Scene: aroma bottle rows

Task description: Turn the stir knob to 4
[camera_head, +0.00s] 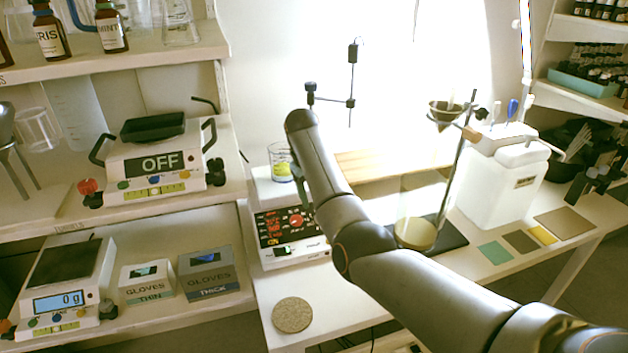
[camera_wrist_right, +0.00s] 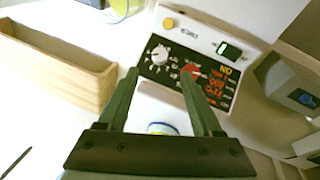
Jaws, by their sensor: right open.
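The stirrer (camera_head: 284,258) is a white box on the table with a black front panel and red readouts. It also shows in the right wrist view (camera_wrist_right: 190,33), upside down. Its panel carries a white knob with tick marks (camera_wrist_right: 160,55) and a red knob (camera_wrist_right: 191,71). I cannot read either setting or tell which is the stir knob. My right gripper (camera_wrist_right: 160,73) is open, its two fingers pointing at the panel, with the knobs seen around and between the fingertips. Contact cannot be made out. In the head view my right arm hides most of this gripper.
A beaker with yellow-green content (camera_head: 281,167) stands on the stirrer. A wooden box (camera_wrist_right: 60,65) lies beside the panel. A round cork mat (camera_head: 292,314) lies in front. A scale reading OFF (camera_head: 150,165) and glove boxes (camera_head: 208,272) stand on the left shelves.

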